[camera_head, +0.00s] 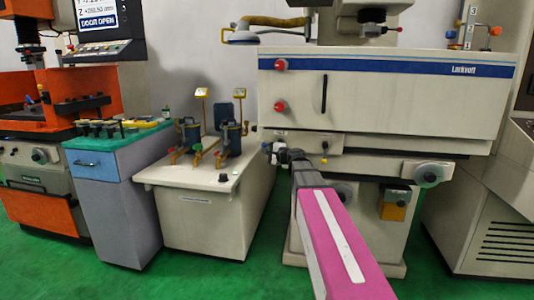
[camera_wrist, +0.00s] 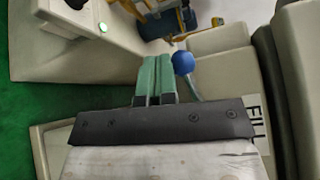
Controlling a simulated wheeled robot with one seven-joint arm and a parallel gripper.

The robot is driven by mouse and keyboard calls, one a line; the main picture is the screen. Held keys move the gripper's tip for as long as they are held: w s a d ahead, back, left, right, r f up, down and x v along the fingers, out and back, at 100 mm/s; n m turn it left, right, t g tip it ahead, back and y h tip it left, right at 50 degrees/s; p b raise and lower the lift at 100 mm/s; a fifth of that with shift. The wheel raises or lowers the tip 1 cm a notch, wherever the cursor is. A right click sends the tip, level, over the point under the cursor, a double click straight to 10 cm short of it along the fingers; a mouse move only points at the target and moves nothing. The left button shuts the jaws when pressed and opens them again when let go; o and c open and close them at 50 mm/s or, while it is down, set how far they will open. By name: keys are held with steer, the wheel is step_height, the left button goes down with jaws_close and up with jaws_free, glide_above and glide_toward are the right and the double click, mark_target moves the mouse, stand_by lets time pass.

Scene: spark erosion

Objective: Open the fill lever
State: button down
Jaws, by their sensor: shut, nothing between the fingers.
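The fill lever has a round blue knob (camera_wrist: 183,62) on a thin pale stem, seen in the wrist view. A white "FILL" label (camera_wrist: 256,122) is on the beige machine to its right. My gripper (camera_wrist: 155,62) has green fingers pressed together, with nothing between them. In the wrist view the fingertips are just left of the blue knob; I cannot tell whether they touch it. The lower part of the stem is hidden behind my gripper. In the head view my gripper (camera_head: 270,149) is at the left end of the large beige machine (camera_head: 390,105), and I cannot make out the lever there.
A beige low cabinet (camera_head: 205,215) with several pumps and gauges stands close left of the machine. A grey-blue drawer cabinet (camera_head: 115,200) and an orange machine (camera_head: 40,215) are farther left. A narrow strip of green floor (camera_wrist: 30,120) shows at left in the wrist view.

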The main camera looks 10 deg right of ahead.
stand_by(0.4)
steer(key=s+d+f, duration=0.4)
steer(key=s+d, duration=0.1)
steer(key=s, duration=0.5)
steer(key=shift+d+f, duration=0.15)
steer(key=shift+d, duration=0.1)
steer(key=s+a+f+n+g+h, duration=0.3)
steer(key=s+f+n+g, duration=0.3)
steer(key=f, duration=0.6)
steer(key=s+a+f+n+g+h, duration=0.25)
steer(key=s+f+n+g, duration=0.2)
steer(key=s+f, duration=0.55)
steer(key=s+d+f+n+g+h, duration=0.2)
steer(key=s+d+f+g+h, duration=0.1)
steer(key=s+f, duration=0.3)
step_height(320, 180, down, 2)
steer(key=shift+f+n+h, duration=0.15)
steer(key=shift+n+h, duration=0.2)
steer(key=shift+h, duration=0.5)
